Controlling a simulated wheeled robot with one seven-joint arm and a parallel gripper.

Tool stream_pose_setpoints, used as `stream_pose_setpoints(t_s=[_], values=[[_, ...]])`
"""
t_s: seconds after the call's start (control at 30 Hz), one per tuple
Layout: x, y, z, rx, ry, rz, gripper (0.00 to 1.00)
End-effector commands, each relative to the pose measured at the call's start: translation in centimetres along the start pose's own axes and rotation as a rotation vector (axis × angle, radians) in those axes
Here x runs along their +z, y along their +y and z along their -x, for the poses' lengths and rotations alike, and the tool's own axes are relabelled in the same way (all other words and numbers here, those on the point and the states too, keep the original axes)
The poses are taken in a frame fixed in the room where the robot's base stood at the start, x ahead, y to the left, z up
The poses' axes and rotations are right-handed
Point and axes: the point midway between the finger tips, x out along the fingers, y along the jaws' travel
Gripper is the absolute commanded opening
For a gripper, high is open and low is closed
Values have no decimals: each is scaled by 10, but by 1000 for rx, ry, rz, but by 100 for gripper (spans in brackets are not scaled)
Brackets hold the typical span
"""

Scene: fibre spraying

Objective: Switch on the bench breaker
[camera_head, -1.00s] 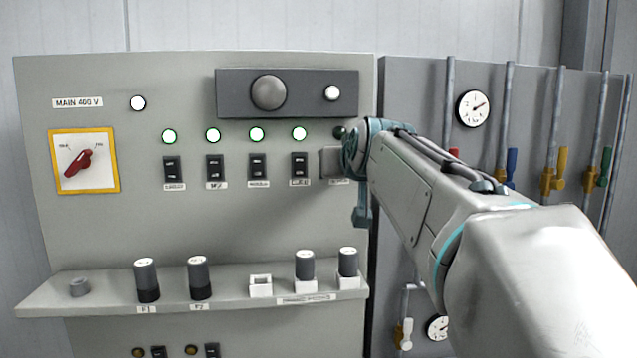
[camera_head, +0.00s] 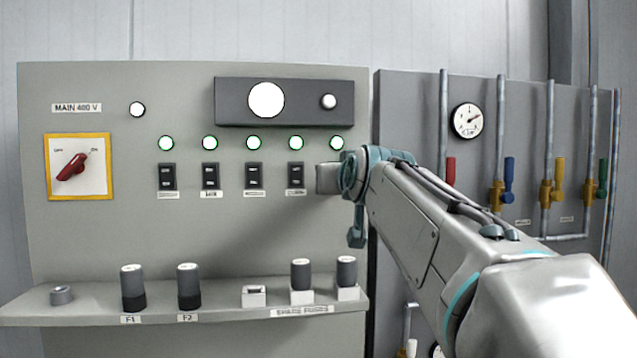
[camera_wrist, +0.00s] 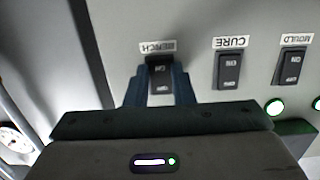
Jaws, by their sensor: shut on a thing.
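The bench breaker (camera_wrist: 160,76) is a black rocker switch under a label that reads "BENCH", upside down in the wrist view. My gripper (camera_wrist: 160,92) has its two blue-grey fingers closed around it, one on each side. In the head view my gripper (camera_head: 329,178) is against the grey panel at the right end of the breaker row and hides the bench breaker. The lamp (camera_head: 336,143) above that spot glows green.
Several other black breakers (camera_head: 253,177) stand to the left under lit green lamps. A red main switch (camera_head: 71,167) is at left. A shelf (camera_head: 220,302) juts out below; valve pipes (camera_head: 500,140) stand at right.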

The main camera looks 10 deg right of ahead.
Motion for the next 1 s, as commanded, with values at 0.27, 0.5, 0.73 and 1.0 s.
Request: stream_pose_setpoints(t_s=[0.27, 0.5, 0.73, 1.0], values=[[0, 0, 0, 0, 1, 0, 44], [0, -1, 8, 0, 2, 1, 44], [1, -1, 50, -1, 4, 1, 44], [0, -1, 107, -1, 5, 1, 44]])
